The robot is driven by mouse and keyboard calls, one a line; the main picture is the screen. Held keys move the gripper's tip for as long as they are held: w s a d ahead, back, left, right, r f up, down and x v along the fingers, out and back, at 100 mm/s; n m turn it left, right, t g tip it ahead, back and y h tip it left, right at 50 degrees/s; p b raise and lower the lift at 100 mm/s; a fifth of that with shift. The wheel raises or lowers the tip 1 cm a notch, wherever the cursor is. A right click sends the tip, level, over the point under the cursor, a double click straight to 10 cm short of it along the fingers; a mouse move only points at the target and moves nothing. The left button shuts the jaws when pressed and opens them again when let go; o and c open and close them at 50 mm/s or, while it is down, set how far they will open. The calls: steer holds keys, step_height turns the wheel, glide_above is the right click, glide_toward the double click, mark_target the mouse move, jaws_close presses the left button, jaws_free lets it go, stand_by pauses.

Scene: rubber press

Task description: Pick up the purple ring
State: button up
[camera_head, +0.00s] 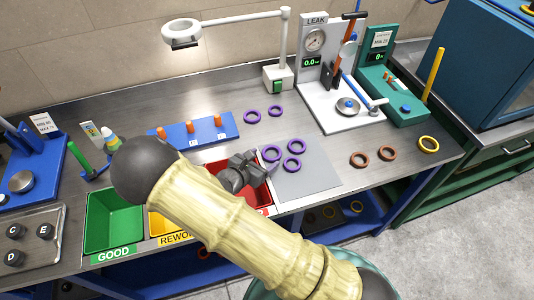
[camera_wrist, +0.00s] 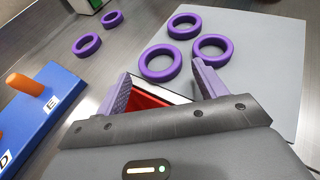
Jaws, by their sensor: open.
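Several purple rings lie on the bench. Two are on the bare metal, one (camera_head: 251,117) and another (camera_head: 275,111), behind the grey mat. Three are on or at the edge of the mat: one (camera_head: 269,162) at its left edge, one (camera_head: 295,146) at the back and one (camera_head: 292,171) nearer the front. In the wrist view, the left-edge ring (camera_wrist: 160,75) lies just beyond the fingertips, apart from them. My gripper (camera_wrist: 162,74) is open and empty, with its purple-padded fingers either side of the view. In the head view, my arm hides part of the red bin beneath the gripper.
The grey mat (camera_head: 315,181) has a clear front part. The blue peg board (camera_head: 170,139) with orange pegs stands to the left. The red bin (camera_head: 259,200) and green bin (camera_head: 113,220) line the front edge. A leak gauge stand (camera_head: 360,110) stands behind. Brown rings (camera_head: 360,159) lie right.

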mark_target(276, 151)
steer(key=x, duration=0.3)
steer(key=shift+w+d+f+p, duration=0.15)
steer(key=shift+w+d+p, duration=0.1)
steer(key=shift+p, duration=0.15)
steer(key=shift+s, duration=0.1)
steer(key=c, duration=0.7)
